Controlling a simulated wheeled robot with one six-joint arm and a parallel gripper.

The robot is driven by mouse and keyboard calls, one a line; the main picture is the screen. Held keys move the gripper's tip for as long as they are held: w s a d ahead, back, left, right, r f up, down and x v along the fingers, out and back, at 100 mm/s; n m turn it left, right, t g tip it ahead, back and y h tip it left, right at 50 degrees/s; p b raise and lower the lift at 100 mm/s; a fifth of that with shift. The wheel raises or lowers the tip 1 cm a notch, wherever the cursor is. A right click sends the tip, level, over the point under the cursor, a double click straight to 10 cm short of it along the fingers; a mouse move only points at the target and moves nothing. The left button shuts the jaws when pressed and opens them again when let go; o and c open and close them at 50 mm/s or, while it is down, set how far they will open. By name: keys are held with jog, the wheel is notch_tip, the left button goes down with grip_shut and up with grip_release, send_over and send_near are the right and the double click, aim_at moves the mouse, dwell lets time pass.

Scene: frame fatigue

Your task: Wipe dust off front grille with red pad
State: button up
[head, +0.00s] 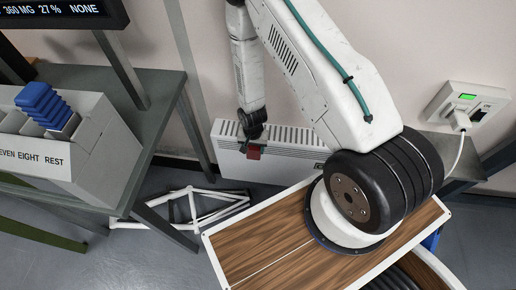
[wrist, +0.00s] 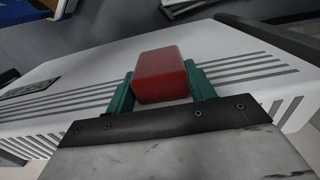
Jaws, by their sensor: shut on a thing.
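The red pad (head: 254,153) is a small block held between the teal fingers of my gripper (head: 253,147). In the wrist view the pad (wrist: 161,76) sits squarely between the two fingers, with my gripper (wrist: 162,88) shut on it. A white slotted heater unit (head: 290,150) stands low against the wall. The pad is over or in front of its upper left part; I cannot tell whether they touch. In the wrist view the heater's slotted face (wrist: 75,82) spreads behind and on both sides of the pad. Dust on the grille is not clearly visible.
A grey bench (head: 163,92) with a lettered sorting box (head: 98,150) stands at left. A white frame (head: 190,206) lies on the floor below the heater. A wall socket (head: 466,108) with a plugged cable is at right.

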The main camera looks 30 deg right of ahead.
jog(key=shift+w+a, duration=0.35)
jog(key=shift+a, duration=0.1)
jog(key=s+a, duration=0.3)
jog(key=s, duration=0.2)
jog(key=shift+a, duration=0.25)
dwell(0.3)
jog(key=shift+s+a, duration=0.9)
jog(key=shift+s, duration=0.25)
